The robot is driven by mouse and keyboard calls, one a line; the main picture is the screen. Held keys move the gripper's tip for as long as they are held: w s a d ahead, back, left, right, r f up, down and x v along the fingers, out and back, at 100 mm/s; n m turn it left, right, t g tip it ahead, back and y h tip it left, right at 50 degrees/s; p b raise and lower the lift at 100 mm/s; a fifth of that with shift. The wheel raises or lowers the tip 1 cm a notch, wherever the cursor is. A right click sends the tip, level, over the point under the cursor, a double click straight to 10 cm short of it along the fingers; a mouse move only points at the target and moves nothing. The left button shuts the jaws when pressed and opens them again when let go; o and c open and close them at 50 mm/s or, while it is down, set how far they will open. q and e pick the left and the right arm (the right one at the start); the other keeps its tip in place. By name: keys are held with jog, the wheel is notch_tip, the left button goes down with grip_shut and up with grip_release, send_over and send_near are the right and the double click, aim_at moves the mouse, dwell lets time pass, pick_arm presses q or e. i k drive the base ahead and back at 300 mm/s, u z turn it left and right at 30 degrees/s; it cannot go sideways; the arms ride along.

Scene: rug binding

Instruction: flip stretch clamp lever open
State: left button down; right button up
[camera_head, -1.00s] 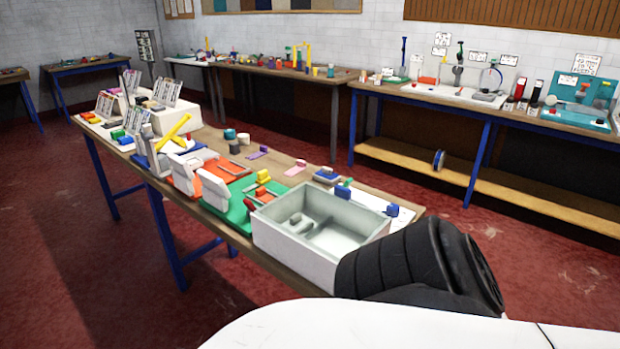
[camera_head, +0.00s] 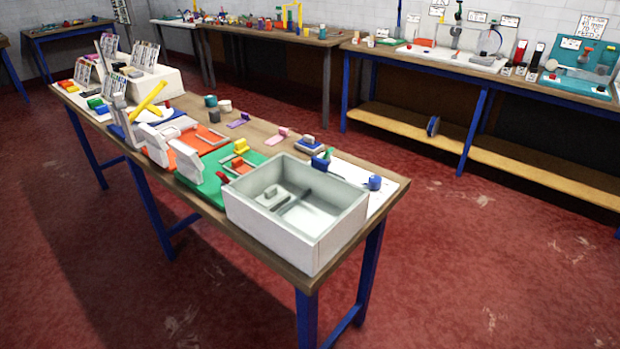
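On the near workbench (camera_head: 385,208), a green board (camera_head: 206,190) carries a small red part (camera_head: 222,177), a yellow block (camera_head: 241,146) and an orange-red piece (camera_head: 238,165). A long yellow bar (camera_head: 150,101) tilts up over a blue-and-white fixture (camera_head: 176,128) farther left. An orange board (camera_head: 203,139) with white upright pieces (camera_head: 185,160) lies between them. I cannot tell which of these is the stretch clamp lever, or whether it is open. Neither of my grippers is in view.
A deep white bin (camera_head: 290,246) stands at the bench's near right end, beside the green board. A white sheet (camera_head: 383,196) with blue items lies behind it. Another bench (camera_head: 385,55) runs along the back wall. Red floor (camera_head: 470,270) is clear at the right.

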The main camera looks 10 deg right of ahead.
aim_at(220, 174)
jog(key=z, duration=0.25)
jog(key=i, duration=1)
